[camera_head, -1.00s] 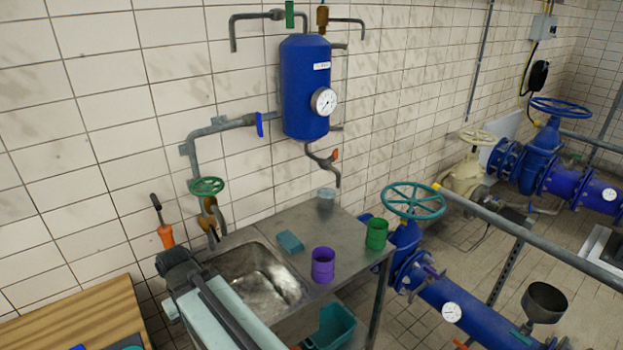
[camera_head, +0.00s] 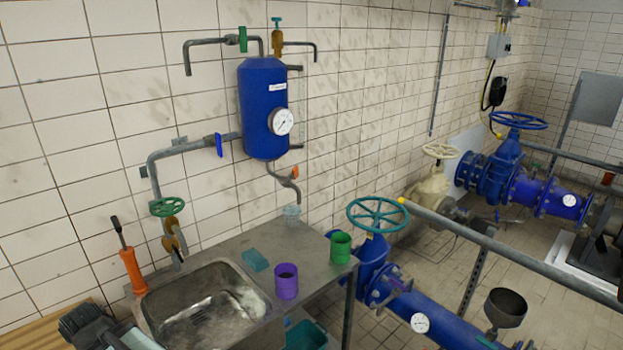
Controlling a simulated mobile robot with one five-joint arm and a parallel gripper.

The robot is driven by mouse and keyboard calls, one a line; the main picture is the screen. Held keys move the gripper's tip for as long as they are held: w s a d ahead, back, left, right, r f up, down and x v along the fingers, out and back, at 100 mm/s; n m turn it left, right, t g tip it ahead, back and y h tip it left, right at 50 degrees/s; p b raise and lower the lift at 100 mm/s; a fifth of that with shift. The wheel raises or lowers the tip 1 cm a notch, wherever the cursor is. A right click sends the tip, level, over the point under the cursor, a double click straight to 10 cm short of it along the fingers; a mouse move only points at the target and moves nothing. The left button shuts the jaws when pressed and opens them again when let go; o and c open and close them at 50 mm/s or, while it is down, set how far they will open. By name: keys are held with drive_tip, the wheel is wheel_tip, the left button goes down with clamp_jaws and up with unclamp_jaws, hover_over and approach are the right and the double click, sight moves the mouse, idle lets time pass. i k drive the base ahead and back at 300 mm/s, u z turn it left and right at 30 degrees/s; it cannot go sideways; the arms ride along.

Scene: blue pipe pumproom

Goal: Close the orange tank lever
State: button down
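The orange tank lever (camera_head: 295,172) is a small orange handle on the grey outlet pipe (camera_head: 283,178) under the blue wall tank (camera_head: 262,110). It stands roughly upright, slightly tilted, beside the pipe. It is too small to tell exactly how far it is turned. A dark part and a pale teal part of my arm show at the bottom left corner, well below and left of the lever. No fingers of my gripper can be seen, and nothing of mine touches the lever.
An orange-handled tool (camera_head: 132,270) stands left of the sink. Blue pipes and a grey rail (camera_head: 500,250) occupy the right.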

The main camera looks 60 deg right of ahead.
sight(295, 174)
drive_tip(key=k, duration=1.2)
drive_tip(key=z, duration=0.55)
drive_tip(key=i, duration=0.95)
drive_tip(key=u, duration=0.05)
